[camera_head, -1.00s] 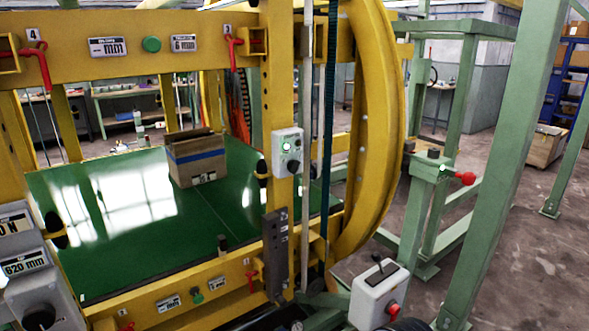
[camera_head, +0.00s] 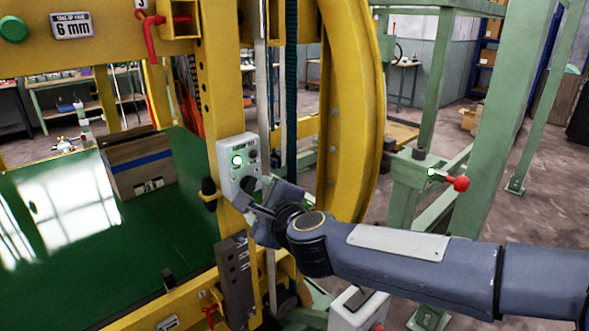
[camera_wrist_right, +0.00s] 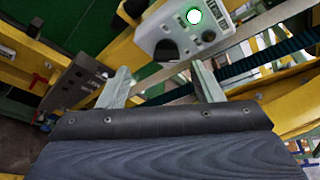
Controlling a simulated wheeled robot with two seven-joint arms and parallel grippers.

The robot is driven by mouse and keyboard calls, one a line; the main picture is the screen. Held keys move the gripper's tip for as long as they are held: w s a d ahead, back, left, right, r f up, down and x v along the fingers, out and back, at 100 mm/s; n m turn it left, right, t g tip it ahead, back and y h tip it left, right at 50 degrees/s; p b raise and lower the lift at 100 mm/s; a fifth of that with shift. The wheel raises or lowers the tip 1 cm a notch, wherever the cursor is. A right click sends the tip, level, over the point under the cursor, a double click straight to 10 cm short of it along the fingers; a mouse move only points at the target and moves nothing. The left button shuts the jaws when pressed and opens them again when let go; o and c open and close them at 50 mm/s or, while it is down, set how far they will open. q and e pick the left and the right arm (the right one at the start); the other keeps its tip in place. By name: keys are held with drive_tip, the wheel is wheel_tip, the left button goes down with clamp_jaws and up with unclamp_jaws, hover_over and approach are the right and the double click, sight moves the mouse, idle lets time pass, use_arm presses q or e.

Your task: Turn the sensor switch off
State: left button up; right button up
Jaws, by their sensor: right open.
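The sensor switch is a pale grey box (camera_head: 226,150) on the yellow upright post. Its round lamp (camera_head: 237,160) glows white-green. In the right wrist view the box (camera_wrist_right: 150,32) shows at the top, with the lit lamp (camera_wrist_right: 194,16) and a black rotary knob (camera_wrist_right: 166,51). My right gripper (camera_head: 250,197) is just below and in front of the box's lower part. In the right wrist view its two fingers (camera_wrist_right: 163,80) are apart and empty, with the knob beyond the gap between them. I cannot tell whether they touch the box. My left gripper is not in view.
A cardboard box (camera_head: 140,168) sits on the green table (camera_head: 150,235) left of the post. A curved yellow frame (camera_head: 350,110) stands right of the switch. A red-knobbed handle (camera_head: 458,183) is farther right, and a white control box (camera_head: 350,306) is below my arm.

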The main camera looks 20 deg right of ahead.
sight(251, 186)
drive_tip(key=shift+m+h, duration=0.4)
drive_tip(key=shift+m, duration=0.3)
drive_tip(key=x, duration=0.5)
drive_tip(key=d+x, duration=0.1)
drive_tip(key=x, duration=0.2)
drive_tip(key=shift+w+b, duration=0.25)
drive_tip(key=shift+b, duration=0.05)
drive_tip(key=shift+c, duration=0.3)
drive_tip(key=c, duration=0.9)
